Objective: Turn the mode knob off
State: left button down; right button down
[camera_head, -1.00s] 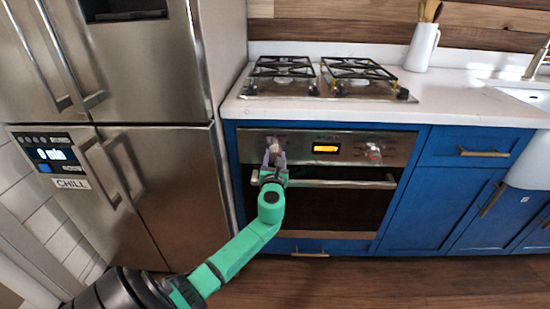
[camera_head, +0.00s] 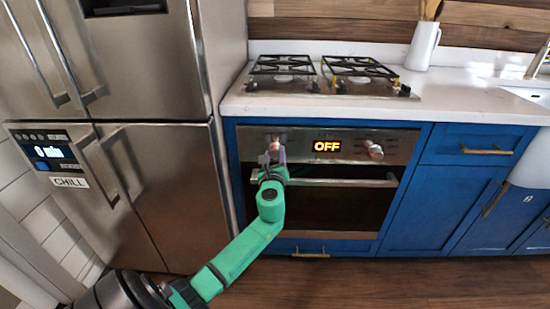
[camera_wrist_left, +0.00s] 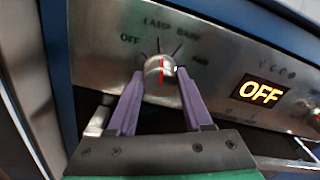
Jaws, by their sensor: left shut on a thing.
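The left knob on the oven's control panel is a round metal knob (camera_wrist_left: 154,72) with a red line, close up in the wrist view. The red line stands about upright there, and the printed OFF is at its upper left. My left gripper (camera_wrist_left: 160,78) is shut on this knob, with one purple finger on each side. In the head view my left gripper (camera_head: 271,161) is at the panel and partly hides the knob. The oven display (camera_head: 327,146) reads OFF, and so does the display in the wrist view (camera_wrist_left: 262,92). My right gripper is not in view.
A second knob (camera_head: 374,150) is right of the display. The oven door handle (camera_head: 340,182) runs just below the panel. A steel fridge (camera_head: 150,180) stands close on the left. A gas hob (camera_head: 330,88) and a white pitcher (camera_head: 422,46) are on the counter above.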

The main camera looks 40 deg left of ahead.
pick_arm(q)
jog(key=n+b, duration=0.1)
jog(key=n, duration=0.2)
jog(key=shift+f, duration=0.15)
jog(key=n+b, duration=0.1)
jog(key=n, duration=0.1)
jog(key=shift+n, duration=0.3)
jog(key=n+b, duration=0.1)
jog(key=n, duration=0.2)
jog(key=shift+n+b, duration=0.4)
jog(key=shift+n, duration=0.3)
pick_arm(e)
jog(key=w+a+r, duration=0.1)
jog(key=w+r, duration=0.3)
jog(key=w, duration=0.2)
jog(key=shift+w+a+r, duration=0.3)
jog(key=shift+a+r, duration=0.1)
pick_arm(q)
jog(key=shift+c, duration=1.6)
grip_release()
jog(key=shift+s, duration=0.1)
